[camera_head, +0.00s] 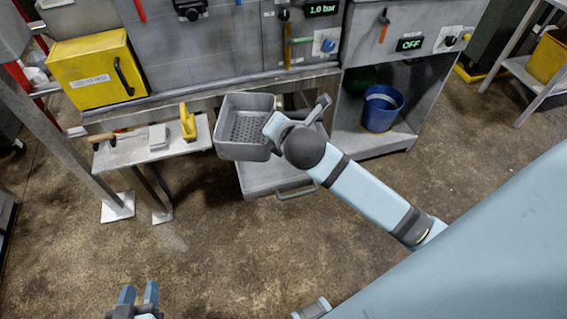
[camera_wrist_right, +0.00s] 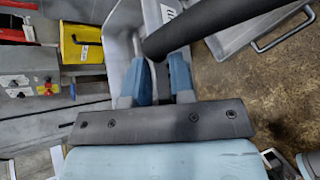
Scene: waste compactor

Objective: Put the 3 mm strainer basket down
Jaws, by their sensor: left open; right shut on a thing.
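The strainer basket (camera_head: 234,149) is a grey box with a perforated floor. In the head view it is near the middle, right of a small shelf and over a grey drawer or tray (camera_head: 262,183). My right gripper (camera_head: 272,124) is shut on the basket at its right side. In the right wrist view, the basket's grey wall (camera_wrist_right: 120,50) shows beyond my right gripper (camera_wrist_right: 161,70), and a dark bar crosses in front. The basket appears raised; its underside is hidden. My left gripper (camera_head: 139,293) is open and empty at the bottom left, far from the basket.
The shelf (camera_head: 125,152) holds a wooden-handled tool (camera_head: 110,137), a pale block (camera_head: 158,137) and a yellow tool (camera_head: 187,122). A blue bucket (camera_head: 380,112) stands in the right bay. A yellow box (camera_head: 95,75) is at upper left. The front floor is clear.

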